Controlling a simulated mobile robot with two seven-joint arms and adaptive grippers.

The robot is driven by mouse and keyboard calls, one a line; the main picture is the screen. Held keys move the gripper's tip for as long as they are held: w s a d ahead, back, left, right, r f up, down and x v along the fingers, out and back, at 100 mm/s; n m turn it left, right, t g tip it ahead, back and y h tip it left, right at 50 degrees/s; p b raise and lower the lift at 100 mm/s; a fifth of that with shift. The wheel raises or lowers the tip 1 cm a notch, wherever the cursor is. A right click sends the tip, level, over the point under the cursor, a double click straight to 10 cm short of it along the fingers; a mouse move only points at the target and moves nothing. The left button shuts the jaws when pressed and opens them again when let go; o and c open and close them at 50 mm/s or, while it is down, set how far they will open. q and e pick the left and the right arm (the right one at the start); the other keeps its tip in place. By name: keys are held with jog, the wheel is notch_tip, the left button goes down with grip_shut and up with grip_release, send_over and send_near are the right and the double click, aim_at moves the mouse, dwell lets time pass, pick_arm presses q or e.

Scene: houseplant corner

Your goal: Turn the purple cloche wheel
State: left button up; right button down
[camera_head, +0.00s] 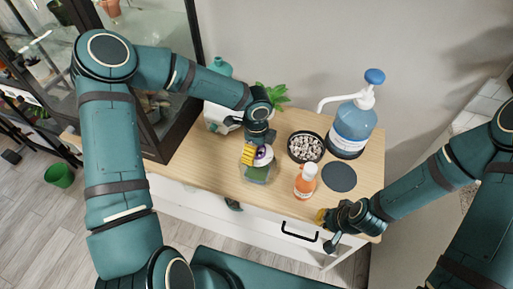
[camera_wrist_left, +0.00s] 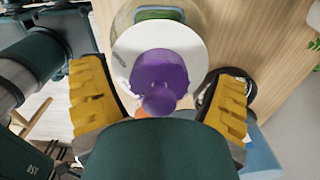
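The purple cloche wheel (camera_wrist_left: 172,72) sits on a round white lid (camera_wrist_left: 196,47) in the left wrist view. In the head view the wheel (camera_head: 260,153) shows only as a small purple spot beside my left gripper (camera_head: 254,156). The clear cloche (camera_head: 257,174) stands on the wooden top below it, with something green inside. My left gripper points down at the lid. Its yellow fingers (camera_wrist_left: 160,88) are spread wide on either side of the wheel, with gaps visible. My right gripper (camera_head: 324,218) is by the cabinet's front edge; its finger opening is unclear.
An orange bottle (camera_head: 305,182), a dark bowl of pale pebbles (camera_head: 305,147), a dark round mat (camera_head: 339,176) and a blue pump bottle (camera_head: 353,125) stand to the right on the wooden top (camera_head: 220,166). A green plant (camera_head: 272,96) and a glass case (camera_head: 150,60) are behind and left.

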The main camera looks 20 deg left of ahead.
pick_arm(q)
jog(key=c, duration=1.1)
jog(key=shift+o, duration=0.2)
pick_arm(e)
jog(key=shift+f, duration=0.2)
pick_arm(q)
jog(key=shift+n+b, duration=0.85)
jog(key=shift+n, duration=0.05)
jog(key=n+b, duration=0.2)
jog(key=n, duration=0.1)
jog(key=shift+b, duration=0.3)
jog(key=n+b, duration=0.3)
jog(key=n, duration=0.2)
jog(key=shift+s, duration=0.1)
pick_arm(e)
jog(key=shift+g, duration=0.4)
jog(key=f, duration=0.2)
jog(key=s+f, duration=0.1)
jog(key=f, duration=0.1)
jog(key=s+f, duration=0.1)
jog(key=f, duration=0.1)
jog(key=shift+s+a+f, duration=0.15)
jog(key=shift+a+f, duration=0.05)
jog(key=shift+f, duration=0.2)
pick_arm(q)
jog(key=o, duration=1.2)
